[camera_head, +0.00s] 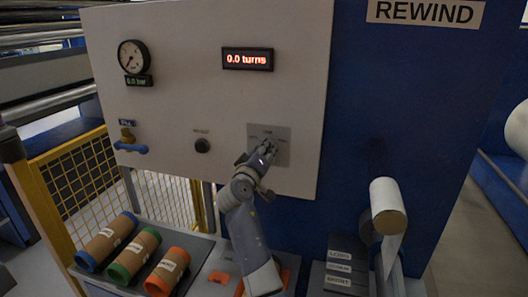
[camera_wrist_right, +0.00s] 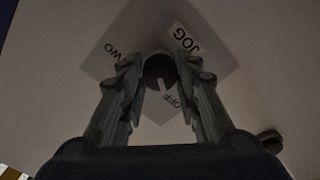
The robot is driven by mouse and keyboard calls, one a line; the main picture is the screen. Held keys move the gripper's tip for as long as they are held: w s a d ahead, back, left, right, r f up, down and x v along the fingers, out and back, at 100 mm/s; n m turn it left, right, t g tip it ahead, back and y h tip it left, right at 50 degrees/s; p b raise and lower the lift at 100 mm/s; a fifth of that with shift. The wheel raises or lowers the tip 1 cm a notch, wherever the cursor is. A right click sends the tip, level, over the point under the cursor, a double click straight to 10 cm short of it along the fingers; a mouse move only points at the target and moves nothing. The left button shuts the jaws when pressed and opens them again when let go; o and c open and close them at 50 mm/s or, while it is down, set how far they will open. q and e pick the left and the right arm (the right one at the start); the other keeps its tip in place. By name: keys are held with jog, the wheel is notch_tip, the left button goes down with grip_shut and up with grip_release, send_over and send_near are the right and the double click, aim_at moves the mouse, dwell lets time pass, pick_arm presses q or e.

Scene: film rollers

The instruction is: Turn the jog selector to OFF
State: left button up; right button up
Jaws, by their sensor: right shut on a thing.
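The jog selector is a dark round knob (camera_wrist_right: 159,68) on a square grey plate (camera_head: 282,156) low on the right of the pale panel. In the right wrist view the plate looks turned like a diamond, with a JOG label (camera_wrist_right: 187,38), an OFF label (camera_wrist_right: 178,103) and another label at left. The knob's white pointer mark aims downward there, close to the OFF label. My right gripper (camera_wrist_right: 159,85) has its fingers on both sides of the knob and is shut on it. In the head view my right gripper (camera_head: 266,149) hides most of the knob. My left gripper is out of view.
A black button (camera_head: 202,145) and a blue-handled valve (camera_head: 131,147) sit left of the plate. The display (camera_head: 247,59) reads 0.0 turns. Several brown rolls (camera_head: 133,254) lie on a tray below. A white roll (camera_head: 386,205) stands at right.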

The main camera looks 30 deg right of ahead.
jog(key=shift+r, duration=0.3)
jog(key=o, duration=1.1)
jog(key=shift+d, duration=0.1)
jog(key=shift+c, duration=0.2)
jog(key=shift+w+f, duration=0.15)
jog(key=shift+f, duration=0.05)
jog(key=v, duration=0.7)
jog(key=shift+s, duration=0.2)
